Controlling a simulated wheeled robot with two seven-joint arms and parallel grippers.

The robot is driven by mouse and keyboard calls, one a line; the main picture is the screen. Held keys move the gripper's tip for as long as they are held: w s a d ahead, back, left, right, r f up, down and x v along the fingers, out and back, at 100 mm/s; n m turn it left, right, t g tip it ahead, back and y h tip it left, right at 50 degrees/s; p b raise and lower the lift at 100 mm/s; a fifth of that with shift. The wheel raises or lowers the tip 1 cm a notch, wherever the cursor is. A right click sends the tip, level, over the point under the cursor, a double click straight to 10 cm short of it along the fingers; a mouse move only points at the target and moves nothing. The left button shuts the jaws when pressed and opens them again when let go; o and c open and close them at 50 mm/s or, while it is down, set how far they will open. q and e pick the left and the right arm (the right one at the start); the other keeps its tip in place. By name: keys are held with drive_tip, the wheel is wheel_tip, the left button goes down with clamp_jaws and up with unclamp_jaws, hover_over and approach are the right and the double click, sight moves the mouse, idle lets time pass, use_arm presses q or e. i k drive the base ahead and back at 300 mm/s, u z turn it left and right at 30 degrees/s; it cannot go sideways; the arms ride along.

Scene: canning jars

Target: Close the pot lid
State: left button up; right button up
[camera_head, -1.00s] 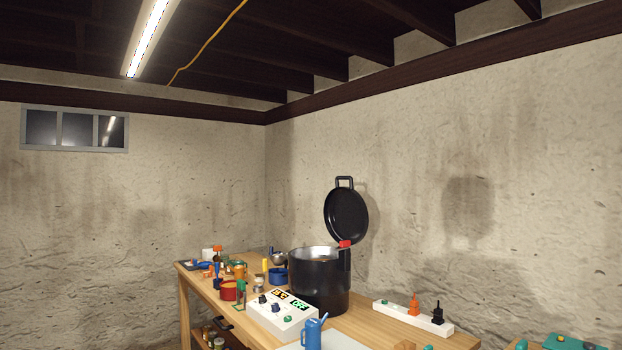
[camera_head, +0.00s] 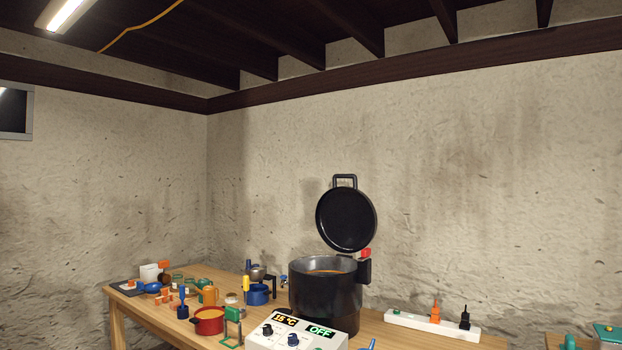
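A large black pot (camera_head: 325,302) stands on the wooden workbench, with an orange-brown content showing inside its rim. Its round black lid (camera_head: 346,220) is open and stands upright above the pot's back right side, with a loop handle (camera_head: 344,180) at its top. A red part (camera_head: 366,253) and a dark block sit at the hinge side of the pot. Neither of my grippers shows in the head view.
A white control box (camera_head: 297,336) reading 15 °C and OFF stands in front of the pot. Left of it are a red pot (camera_head: 209,320), a blue pot (camera_head: 257,294) and several small items. A white power strip (camera_head: 432,325) with plugs lies to the right. A second table (camera_head: 556,343) shows at lower right.

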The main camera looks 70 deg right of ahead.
sight(346, 219)
drive_tip(key=z, duration=0.8)
drive_tip(key=i, duration=1.1)
drive_tip(key=z, duration=1.15)
